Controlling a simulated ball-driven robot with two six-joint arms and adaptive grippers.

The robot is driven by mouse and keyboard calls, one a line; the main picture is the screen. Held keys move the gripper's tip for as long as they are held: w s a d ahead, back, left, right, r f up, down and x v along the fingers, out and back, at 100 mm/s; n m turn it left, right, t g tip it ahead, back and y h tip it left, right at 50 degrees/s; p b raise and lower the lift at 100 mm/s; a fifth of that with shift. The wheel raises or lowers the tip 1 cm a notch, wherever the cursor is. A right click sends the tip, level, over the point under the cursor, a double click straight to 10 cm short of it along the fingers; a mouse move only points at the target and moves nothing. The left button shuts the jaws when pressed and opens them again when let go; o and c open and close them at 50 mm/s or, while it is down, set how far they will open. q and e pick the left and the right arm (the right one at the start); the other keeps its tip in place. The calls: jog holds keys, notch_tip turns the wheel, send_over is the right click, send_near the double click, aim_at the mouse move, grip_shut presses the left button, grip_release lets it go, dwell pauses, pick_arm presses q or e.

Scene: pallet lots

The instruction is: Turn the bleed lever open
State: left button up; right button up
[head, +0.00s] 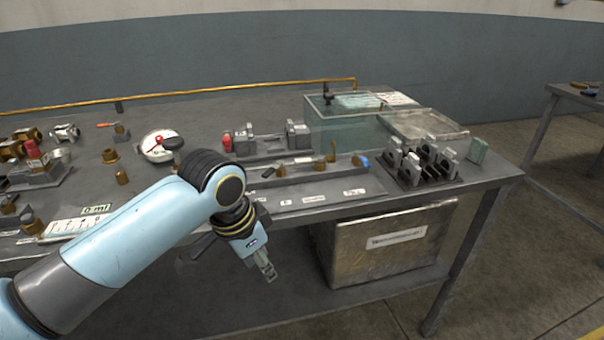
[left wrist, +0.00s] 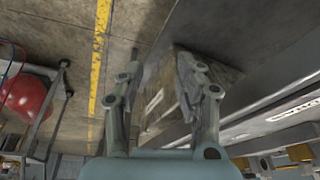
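I cannot tell for certain which part is the bleed lever. A small orange-handled lever (head: 105,125) sits beside a brass-based fitting (head: 121,133) at the back left of the bench. My left gripper (head: 268,273) hangs in front of the bench's front edge, well away from these fittings. Its two fingers, in the left wrist view (left wrist: 163,75), stand apart with nothing between them. My right gripper is not in view.
A bench (head: 225,105) holds fittings, a red-capped valve (head: 35,155), a vise-like fixture (head: 265,143), a clear tank (head: 345,130) and a rack of black-and-grey clips (head: 420,165). A labelled box (head: 390,255) stands below. A brass rail (head: 220,90) runs along the back.

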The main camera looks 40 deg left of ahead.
pick_arm(q)
jog(key=w+r+m, duration=0.2)
jog(key=w+r, duration=0.3)
jog(key=r, duration=0.4)
jog(key=m+h, duration=0.2)
send_near(301, 159)
jog(key=shift+m, duration=0.3)
jog(key=x, duration=0.8)
jog(key=shift+w+d, duration=0.2)
jog(key=shift+w, duration=0.05)
jog(key=shift+c, duration=0.4)
grip_shut()
